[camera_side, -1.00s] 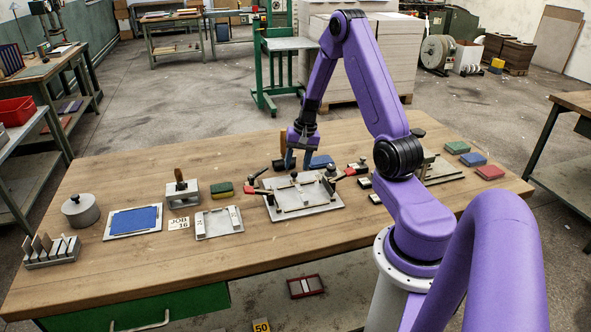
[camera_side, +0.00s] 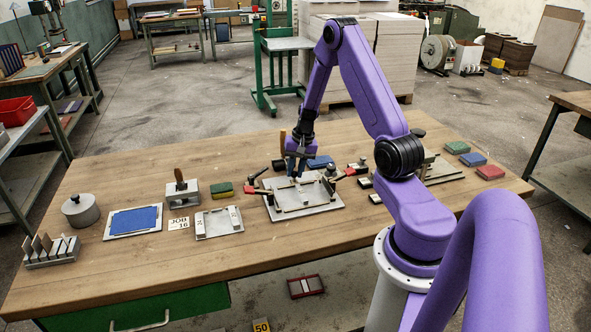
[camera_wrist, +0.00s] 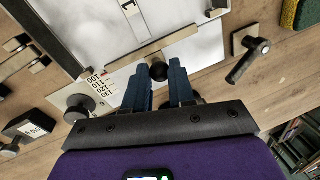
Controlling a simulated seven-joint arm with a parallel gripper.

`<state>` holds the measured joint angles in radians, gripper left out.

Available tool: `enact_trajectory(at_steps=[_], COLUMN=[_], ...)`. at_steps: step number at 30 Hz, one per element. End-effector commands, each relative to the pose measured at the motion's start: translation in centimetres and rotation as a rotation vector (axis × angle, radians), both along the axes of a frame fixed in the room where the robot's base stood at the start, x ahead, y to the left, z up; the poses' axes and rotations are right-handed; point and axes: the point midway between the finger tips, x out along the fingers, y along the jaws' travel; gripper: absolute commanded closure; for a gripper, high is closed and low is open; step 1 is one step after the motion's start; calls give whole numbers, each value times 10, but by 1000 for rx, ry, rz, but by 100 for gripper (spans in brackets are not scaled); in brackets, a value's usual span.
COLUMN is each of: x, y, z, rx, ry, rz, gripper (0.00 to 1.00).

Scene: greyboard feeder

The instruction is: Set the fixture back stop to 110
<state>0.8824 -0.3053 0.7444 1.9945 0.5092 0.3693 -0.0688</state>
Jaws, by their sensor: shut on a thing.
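The fixture is a grey plate (camera_side: 318,205) with a pale bed (camera_wrist: 188,55). A scale (camera_wrist: 100,86) marked 100, 110, 120 and 130 lies by the bar's left end. I cannot tell the exact mark where the bar sits.
A black clamp knob (camera_wrist: 78,107) stands beside the scale and a black lever (camera_wrist: 246,65) to the right. The bench front (camera_side: 290,245) is clear.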

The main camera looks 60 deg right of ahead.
Motion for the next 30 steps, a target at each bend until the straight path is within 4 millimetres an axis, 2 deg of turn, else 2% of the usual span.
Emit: enact_trajectory(at_steps=[14,15,16,17,26,30], x=[7,7,7,7,7,6], y=[-7,-7,-7,-7,-7,-8], z=[1,1,1,1,1,10], rx=[1,1,1,1,1,-1], ry=[-1,-1,-1,-1,-1,-3], rz=[-1,-1,-1,0,0,2], gripper=[100,63,53,50,50,50])
